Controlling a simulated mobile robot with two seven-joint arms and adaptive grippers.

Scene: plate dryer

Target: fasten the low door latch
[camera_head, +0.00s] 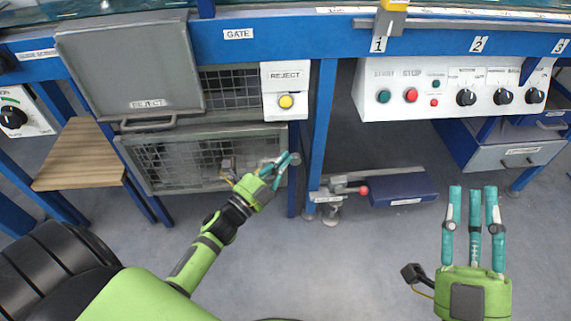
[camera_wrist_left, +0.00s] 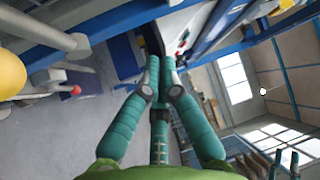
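The low mesh door (camera_head: 205,160) is at the lower left of the machine in the head view, with a grey frame. A small grey round part (camera_head: 295,158) sits at the blue post by the door's right edge. It may be the latch, but its shape and position are partly hidden by my fingers. My left gripper (camera_head: 282,164) is in front of that edge, beside this part, its teal fingers apart and holding nothing visible. Its fingers also show in the left wrist view (camera_wrist_left: 160,65). My right gripper (camera_head: 474,190) is open and empty at the right, over bare floor.
A lever with a red knob (camera_head: 363,190) and a blue pedal-like block (camera_head: 405,188) stand low, right of the post. A yellow reject button (camera_head: 286,101) is above. A grey reject flap (camera_head: 130,65) and wooden shelf (camera_head: 82,155) are left. The floor (camera_head: 350,265) in front is clear.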

